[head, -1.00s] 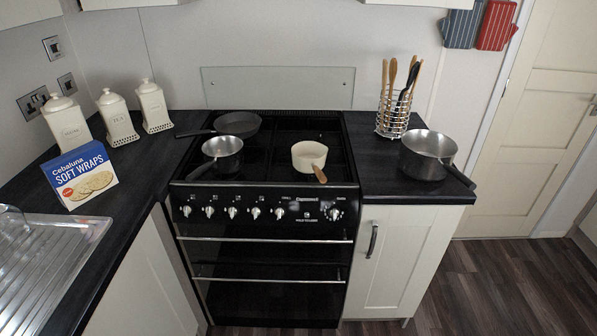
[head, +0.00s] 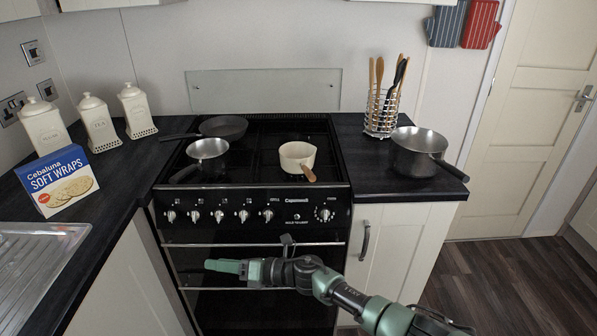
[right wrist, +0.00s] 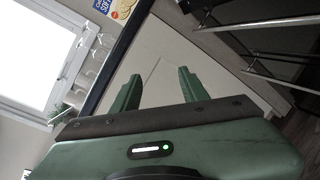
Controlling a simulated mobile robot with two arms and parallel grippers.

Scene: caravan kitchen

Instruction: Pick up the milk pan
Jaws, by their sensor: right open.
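A small cream pan with a wooden handle (head: 297,157), which looks like the milk pan, sits on the front right of the black hob. Its handle points toward the front right. My right gripper (head: 222,266) is in front of the oven door, well below the hob and apart from the pan. In the right wrist view its two green fingers (right wrist: 158,88) are spread with nothing between them, facing white cupboard doors. The pan is not in the right wrist view. My left gripper is in neither view.
A steel saucepan (head: 208,152) and a dark frying pan (head: 224,127) are on the hob's left. A large steel pot (head: 418,150) and a utensil rack (head: 382,112) stand on the right worktop. The oven handle (head: 250,244) sticks out near my right arm.

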